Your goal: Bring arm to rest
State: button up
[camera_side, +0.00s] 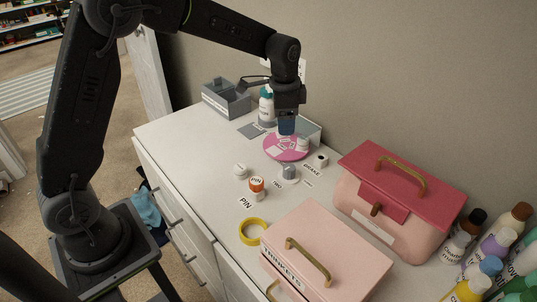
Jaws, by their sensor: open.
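My gripper (288,112) is at the end of my arm, pointing down over the far part of the white dresser top (205,140). It is open, above a round pink plate (272,145). A dark blue item (287,124) shows right under the gripper; I cannot tell whether it is part of the gripper or a separate thing. A white bottle with a teal cap (266,106) stands just left of the gripper.
A grey box (226,98) stands at the back left. Two pink boxes (325,250) (400,200) and several bottles (495,250) fill the right. The dresser's left front is clear.

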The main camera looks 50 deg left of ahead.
jog(key=s+r+n+t, duration=0.35)
jog(key=s+r, duration=0.65)
jog(key=s, duration=0.4)
jog(key=s+d+n+t, duration=0.1)
jog(key=s+n, duration=0.3)
jog(key=s, duration=0.9)
jog(key=shift+f, duration=0.25)
